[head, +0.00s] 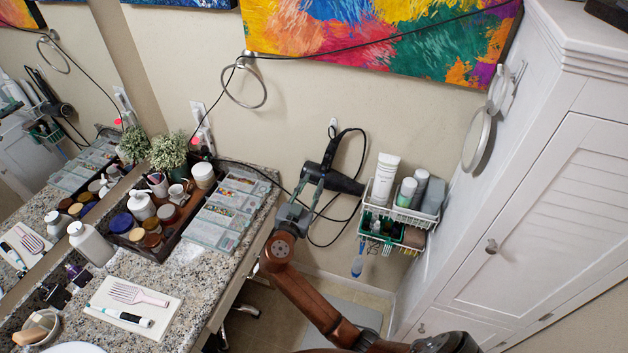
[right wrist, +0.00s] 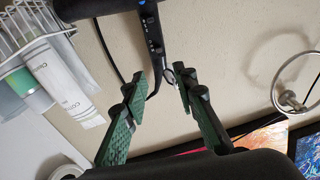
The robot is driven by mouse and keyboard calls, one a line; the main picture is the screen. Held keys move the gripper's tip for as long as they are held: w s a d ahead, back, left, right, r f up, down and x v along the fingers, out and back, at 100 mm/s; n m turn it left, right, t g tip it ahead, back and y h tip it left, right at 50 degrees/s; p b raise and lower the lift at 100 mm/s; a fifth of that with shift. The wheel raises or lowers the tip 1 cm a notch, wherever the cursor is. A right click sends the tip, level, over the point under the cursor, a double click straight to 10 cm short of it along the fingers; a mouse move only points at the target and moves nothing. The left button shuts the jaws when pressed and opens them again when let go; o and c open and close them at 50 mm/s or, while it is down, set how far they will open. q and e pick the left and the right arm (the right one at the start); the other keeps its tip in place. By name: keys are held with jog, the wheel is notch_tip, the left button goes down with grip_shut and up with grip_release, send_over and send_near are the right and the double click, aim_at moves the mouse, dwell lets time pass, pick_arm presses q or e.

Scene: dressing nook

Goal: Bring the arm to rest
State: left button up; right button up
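My right gripper (head: 311,188) is raised in front of the wall, close to a black hair dryer (head: 345,184) that hangs from a wall hook (head: 333,124). In the right wrist view its two green-padded fingers (right wrist: 160,84) stand apart with a clear gap. The dryer's handle (right wrist: 152,35) shows beyond the fingertips and seems not to be gripped. How far the fingers are from the dryer is hard to tell. My left gripper is out of view.
A white wire basket (head: 399,215) with bottles hangs right of the dryer, beside a tall white cabinet (head: 535,190). A granite counter (head: 205,283) with an organizer tray, comb and toothbrush lies left. The dryer's cord loops along the wall. A towel ring (head: 244,87) is above.

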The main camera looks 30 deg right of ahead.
dwell(0.4)
jog(key=s+f+n+g+y, duration=0.2)
jog(key=f+n+y, duration=0.25)
jog(key=f, duration=1.45)
jog(key=s+f+n+g+y, duration=0.1)
jog(key=s+f+n+y, duration=0.3)
jog(key=f, duration=1.5)
jog(key=s+f+n+g+y, duration=0.1)
jog(key=s+f+n+g, duration=0.1)
jog(key=s+f, duration=0.6)
jog(key=s+f+n+g+y, duration=0.15)
jog(key=s+f, duration=0.25)
jog(key=f, duration=0.7)
jog(key=s+f+g+y, duration=0.1)
jog(key=s+f, duration=0.5)
jog(key=s, duration=0.8)
jog(key=s+f+g, duration=0.2)
jog(key=s+f, duration=0.4)
jog(key=s, duration=0.8)
jog(key=s+f+n+g+y, duration=0.1)
jog(key=s+f, duration=0.5)
jog(key=s, duration=0.9)
jog(key=shift+a+f+y, duration=0.2)
jog(key=shift+a+y, duration=0.1)
jog(key=shift+a, duration=0.05)
jog(key=shift+s, duration=0.1)
